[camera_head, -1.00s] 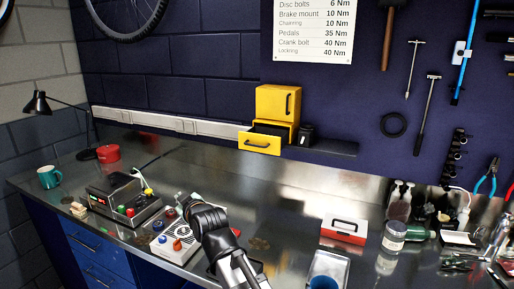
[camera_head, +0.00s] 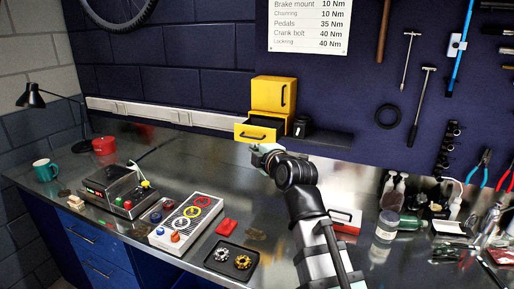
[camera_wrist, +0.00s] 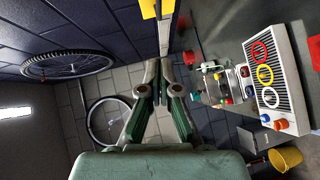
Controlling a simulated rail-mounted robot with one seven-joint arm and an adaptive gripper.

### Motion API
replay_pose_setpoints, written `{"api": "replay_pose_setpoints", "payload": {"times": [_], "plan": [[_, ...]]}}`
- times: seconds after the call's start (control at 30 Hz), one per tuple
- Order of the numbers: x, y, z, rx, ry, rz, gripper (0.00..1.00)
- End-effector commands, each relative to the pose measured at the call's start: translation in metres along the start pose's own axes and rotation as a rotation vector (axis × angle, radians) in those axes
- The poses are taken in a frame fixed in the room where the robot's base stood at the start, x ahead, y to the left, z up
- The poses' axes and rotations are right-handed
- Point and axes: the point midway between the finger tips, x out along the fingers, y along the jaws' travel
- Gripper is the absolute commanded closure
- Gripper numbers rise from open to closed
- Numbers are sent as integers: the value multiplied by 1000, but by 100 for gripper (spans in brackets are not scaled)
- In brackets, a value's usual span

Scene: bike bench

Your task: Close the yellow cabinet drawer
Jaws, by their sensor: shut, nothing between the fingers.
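The yellow cabinet (camera_head: 273,94) stands on the shelf at the back wall in the head view. Its lower drawer (camera_head: 255,131) is pulled out toward the front left, with its dark inside showing. My gripper (camera_head: 257,150) is just below and in front of the drawer; the head view does not show clearly whether they touch. In the wrist view my gripper (camera_wrist: 160,82) is shut and empty. A yellow part of the cabinet (camera_wrist: 149,9) shows at the top edge there, a little beyond the fingertips.
A long metal strip (camera_head: 170,114) runs along the wall left of the cabinet. A small black item (camera_head: 301,126) stands just right of it. A device with coloured rings (camera_head: 190,221) and a dark tray with gears (camera_head: 222,270) lie on the bench below.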

Motion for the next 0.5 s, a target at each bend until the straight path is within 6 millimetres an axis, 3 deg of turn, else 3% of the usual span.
{"api": "replay_pose_setpoints", "payload": {"times": [0.3, 0.5], "plan": [[65, 4, 0, 1, 0, -2, 100], [90, 3, 14, 3, -2, -2, 100]]}}
